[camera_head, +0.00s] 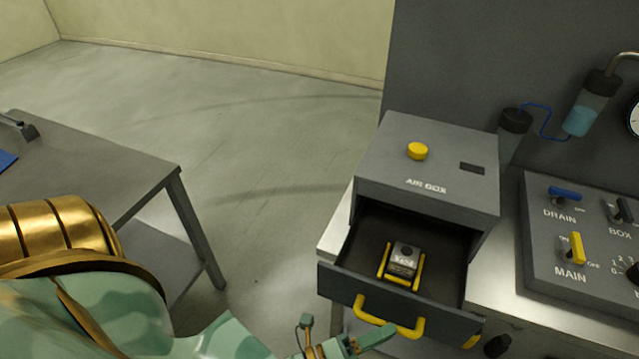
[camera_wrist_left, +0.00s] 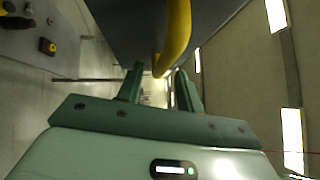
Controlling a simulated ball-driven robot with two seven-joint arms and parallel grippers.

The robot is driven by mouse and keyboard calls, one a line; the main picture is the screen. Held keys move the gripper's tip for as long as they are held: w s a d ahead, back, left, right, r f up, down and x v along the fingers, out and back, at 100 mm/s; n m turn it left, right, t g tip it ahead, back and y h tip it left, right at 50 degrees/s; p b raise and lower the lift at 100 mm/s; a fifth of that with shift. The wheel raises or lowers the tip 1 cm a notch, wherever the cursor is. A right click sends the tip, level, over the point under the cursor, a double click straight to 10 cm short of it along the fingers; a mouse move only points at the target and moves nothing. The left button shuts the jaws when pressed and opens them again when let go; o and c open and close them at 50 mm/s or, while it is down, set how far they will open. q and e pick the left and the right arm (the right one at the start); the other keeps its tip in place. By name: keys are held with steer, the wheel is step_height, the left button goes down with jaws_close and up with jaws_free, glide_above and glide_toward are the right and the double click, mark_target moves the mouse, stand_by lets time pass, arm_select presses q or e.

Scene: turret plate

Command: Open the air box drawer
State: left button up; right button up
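The air box (camera_head: 428,185) is a grey cabinet on the bench, with its dark drawer (camera_head: 352,285) pulled well out. A grey block (camera_head: 404,257) sits in a yellow cradle inside the drawer. The drawer's yellow handle (camera_head: 388,319) is on its front. My left gripper (camera_head: 340,335) is in front of the drawer, low by the handle. In the left wrist view its two fingers (camera_wrist_left: 158,80) are apart, and the handle (camera_wrist_left: 177,40) reaches down near the gap between their tips. I cannot tell whether they touch it. My right gripper is not in view.
A yellow button (camera_head: 417,151) is on the air box top. A control panel (camera_head: 545,240) with DRAIN, MAIN and BOX valves stands to the right, below two canisters and a blue hose. A grey table (camera_head: 110,165) is at the left, with open floor between.

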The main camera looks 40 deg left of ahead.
arm_select(q)
steer(key=b+v, duration=0.1)
steer(key=v, duration=1.2)
steer(key=shift+w, duration=0.1)
steer(key=s+a+f+n+g+y+b, duration=0.1)
steer(key=s+a+f+n+g+y, duration=0.3)
steer(key=s+f+n, duration=0.55)
steer(key=s+a+f+n+g+y+b, duration=0.15)
steer(key=s+a+f+n+g, duration=0.35)
steer(key=f, duration=1)
steer(key=s+a+f+n+g+y, duration=0.2)
steer(key=s+f+n+g+y, duration=0.2)
steer(key=s+f+n+g, duration=0.55)
steer(key=w+d+f+m+t, duration=0.1)
steer(key=w+f+m+t, duration=0.1)
steer(key=w+f, duration=0.3)
steer(key=shift+w+d+f+b, duration=0.2)
steer(key=shift+w+b, duration=0.1)
steer(key=shift+w, duration=0.25)
